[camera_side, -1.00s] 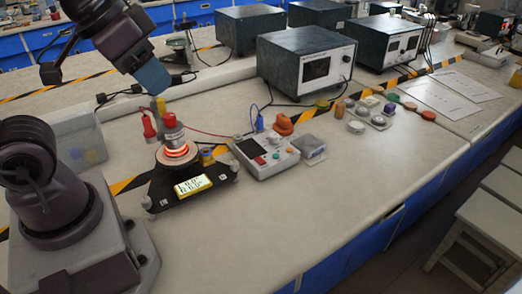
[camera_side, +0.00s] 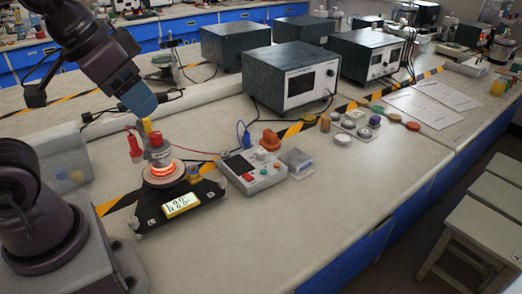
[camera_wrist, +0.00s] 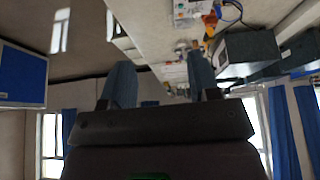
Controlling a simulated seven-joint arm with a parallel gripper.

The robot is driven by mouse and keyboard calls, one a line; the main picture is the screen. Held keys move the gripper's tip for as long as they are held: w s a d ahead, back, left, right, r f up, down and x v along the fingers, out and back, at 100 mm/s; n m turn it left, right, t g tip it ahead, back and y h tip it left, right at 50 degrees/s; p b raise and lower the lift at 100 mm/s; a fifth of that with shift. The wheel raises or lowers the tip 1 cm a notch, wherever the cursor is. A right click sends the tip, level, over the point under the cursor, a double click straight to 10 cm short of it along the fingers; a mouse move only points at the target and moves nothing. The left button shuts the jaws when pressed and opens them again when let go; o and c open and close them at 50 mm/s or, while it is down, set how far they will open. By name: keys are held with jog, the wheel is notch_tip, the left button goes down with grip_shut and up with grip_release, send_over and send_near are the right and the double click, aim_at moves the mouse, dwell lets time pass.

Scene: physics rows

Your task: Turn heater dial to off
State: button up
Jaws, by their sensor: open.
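The heater (camera_side: 163,174) glows orange-red on a black base at the centre left of the side view. A yellow display (camera_side: 181,205) with dark characters sits at the base's front. A small yellow and blue knob-like part (camera_side: 194,175) is beside the glowing plate; I cannot tell whether it is the heater dial. My gripper (camera_side: 140,102) is above the heater, its blue fingers pointing down and right, apart from the base. In the wrist view its two fingers (camera_wrist: 160,82) are spread with nothing visible between them.
A red-capped item (camera_side: 135,146) stands beside the heater. A white control box (camera_side: 252,174) and an orange object (camera_side: 270,141) are to its right. A dark instrument box (camera_side: 292,77) stands behind. The front bench surface (camera_side: 310,225) is clear.

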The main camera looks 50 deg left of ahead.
jog(key=w+a+f+g, duration=0.2)
jog(key=w+f+g, duration=0.1)
jog(key=w, duration=0.4)
jog(key=m+g, duration=0.2)
jog(key=m, duration=1.8)
send_over(261, 150)
notch_tip(261, 150, down, 15)
notch_tip(261, 150, down, 12)
jog(key=shift+r, duration=0.1)
jog(key=shift+c, duration=0.3)
jog(key=c, duration=0.9)
